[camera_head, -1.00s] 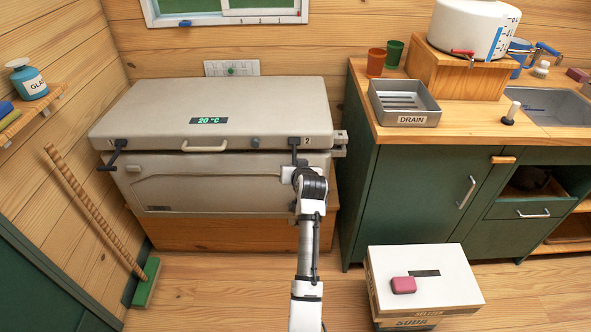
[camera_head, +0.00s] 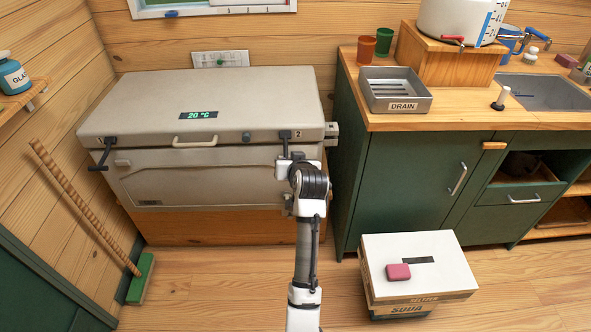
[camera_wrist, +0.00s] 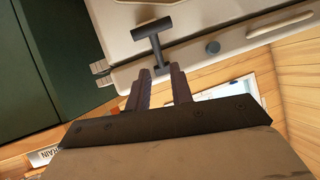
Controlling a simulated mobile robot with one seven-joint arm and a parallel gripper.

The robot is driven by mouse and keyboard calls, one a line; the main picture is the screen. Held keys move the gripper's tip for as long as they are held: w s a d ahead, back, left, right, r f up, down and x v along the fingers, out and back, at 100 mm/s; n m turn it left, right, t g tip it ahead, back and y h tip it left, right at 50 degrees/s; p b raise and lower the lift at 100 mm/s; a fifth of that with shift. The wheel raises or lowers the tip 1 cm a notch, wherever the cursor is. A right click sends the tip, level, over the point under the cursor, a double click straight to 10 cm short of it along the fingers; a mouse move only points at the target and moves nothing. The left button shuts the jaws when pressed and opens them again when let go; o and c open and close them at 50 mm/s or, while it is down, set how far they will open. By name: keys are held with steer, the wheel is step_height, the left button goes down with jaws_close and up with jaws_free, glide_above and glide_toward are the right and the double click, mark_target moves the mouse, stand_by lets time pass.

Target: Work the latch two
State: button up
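Latch two (camera_head: 285,141) is a dark T-shaped lever at the front right of the grey chest (camera_head: 230,95), beside the "2" mark. In the wrist view latch two (camera_wrist: 153,32) shows its crossbar beyond the fingers, with its stem running toward the gap between the fingertips. My gripper (camera_wrist: 160,72) is open, its two dark fingers apart, with the tips close to the stem. I cannot tell if they touch it. In the head view my wrist hides most of the gripper. The lid is down. Latch one (camera_head: 103,153) hangs at the chest's left front.
A green cabinet (camera_head: 395,185) with a counter stands close right of the chest. A box (camera_head: 425,258) with a pink block (camera_head: 398,271) sits on the floor at right. A broom (camera_head: 85,205) leans at left. Floor in front of the chest is clear.

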steer(key=v, duration=0.7)
steer(key=shift+b, duration=0.4)
